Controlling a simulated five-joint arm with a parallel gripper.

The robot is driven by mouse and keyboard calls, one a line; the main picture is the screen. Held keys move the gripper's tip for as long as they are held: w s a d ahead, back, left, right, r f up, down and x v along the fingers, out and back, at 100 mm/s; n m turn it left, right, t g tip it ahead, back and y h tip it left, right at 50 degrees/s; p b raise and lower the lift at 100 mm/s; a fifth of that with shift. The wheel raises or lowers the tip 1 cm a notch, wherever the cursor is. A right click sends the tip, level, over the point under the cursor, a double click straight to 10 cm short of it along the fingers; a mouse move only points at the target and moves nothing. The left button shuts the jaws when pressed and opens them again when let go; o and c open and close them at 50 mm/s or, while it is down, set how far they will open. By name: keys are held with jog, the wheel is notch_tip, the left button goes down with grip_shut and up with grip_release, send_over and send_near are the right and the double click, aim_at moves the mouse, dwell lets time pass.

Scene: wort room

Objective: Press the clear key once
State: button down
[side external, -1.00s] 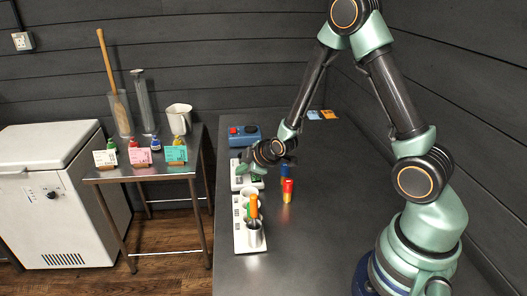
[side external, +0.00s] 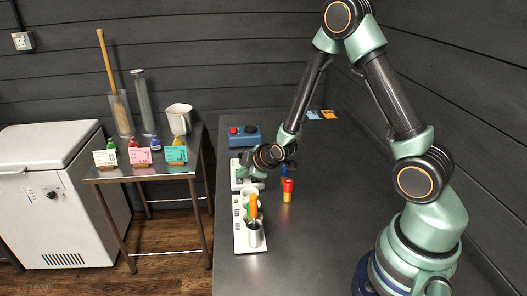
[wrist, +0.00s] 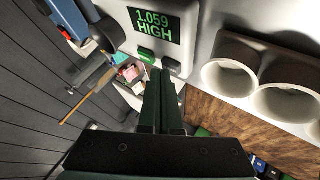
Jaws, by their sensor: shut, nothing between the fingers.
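The white meter shows in the wrist view (wrist: 115,12) and in the side external view (side external: 235,184). Its display (wrist: 153,26) reads "1.059 HIGH" in green. Below the display sit a green key (wrist: 146,55) and a grey key (wrist: 172,66). I cannot read a label on either, so I cannot tell which is the clear key. My gripper (wrist: 161,74) is shut and empty, its fingertips close to the two keys. Whether it touches one is unclear. In the side external view my wrist partly hides the meter.
A blue box (side external: 244,136) with a red button is behind.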

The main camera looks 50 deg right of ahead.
aim_at(242, 181)
jog(key=shift+f, duration=0.25)
dwell(0.6)
jog(key=shift+r, duration=0.85)
jog(key=shift+r, duration=2.5)
jog(key=shift+r, duration=0.1)
